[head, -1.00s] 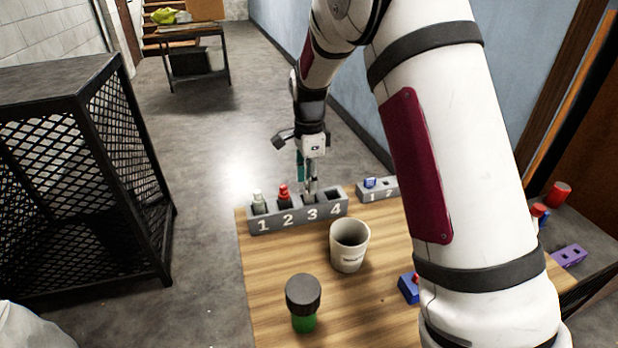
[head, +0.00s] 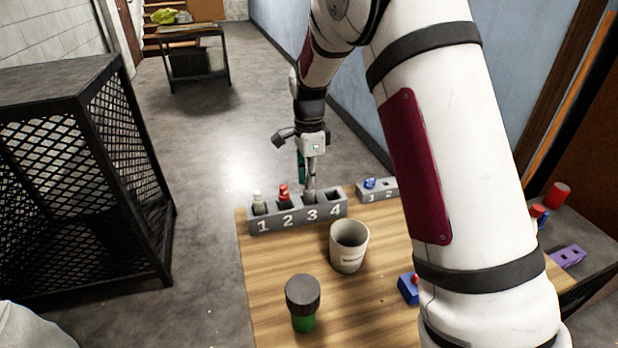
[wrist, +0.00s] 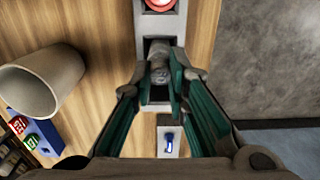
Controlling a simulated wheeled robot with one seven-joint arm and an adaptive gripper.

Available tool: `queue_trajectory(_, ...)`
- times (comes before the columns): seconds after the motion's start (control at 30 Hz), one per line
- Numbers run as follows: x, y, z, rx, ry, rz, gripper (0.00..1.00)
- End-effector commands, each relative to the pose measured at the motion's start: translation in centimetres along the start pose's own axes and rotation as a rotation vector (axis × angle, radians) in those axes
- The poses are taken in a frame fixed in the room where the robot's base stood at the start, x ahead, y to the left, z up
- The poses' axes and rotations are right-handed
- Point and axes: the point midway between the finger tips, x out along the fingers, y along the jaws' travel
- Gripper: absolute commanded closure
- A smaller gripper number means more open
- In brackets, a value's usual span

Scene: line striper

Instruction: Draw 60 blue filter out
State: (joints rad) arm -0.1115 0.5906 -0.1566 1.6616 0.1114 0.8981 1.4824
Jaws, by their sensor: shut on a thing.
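My gripper (wrist: 161,72) is shut on a grey, capped thing (wrist: 159,62) in slot 3 of the numbered grey rack (head: 262,225). In the head view my gripper (head: 309,187) points down into that slot, and the held thing is mostly hidden. A pale grey thing (head: 258,202) stands in slot 1 and a red-topped one (head: 284,193) in slot 2. Slot 4 (head: 335,196) looks empty. A small blue thing (head: 370,183) sits in slot 1 of a smaller grey rack (head: 384,192); it also shows in the wrist view (wrist: 169,140). No "60" label is readable.
A white cup (head: 348,250) stands in front of the rack on the wooden table (head: 270,285). A green jar with a dark lid (head: 303,298) is nearer. A blue block with red and green buttons (wrist: 36,132) lies right of the cup in the head view. A mesh cage (head: 70,180) stands left.

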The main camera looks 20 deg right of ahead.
Motion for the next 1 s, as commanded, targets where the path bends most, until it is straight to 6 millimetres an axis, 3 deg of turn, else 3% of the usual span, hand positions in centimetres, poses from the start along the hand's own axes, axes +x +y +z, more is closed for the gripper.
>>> queue_trajectory(0.47, -0.8, 0.0, 0.0, 0.000, 0.000, -0.001, 1.00)
queue_trajectory(1.0, -3.2, 0.0, 0.0, 0.000, 0.000, -0.001, 1.00)
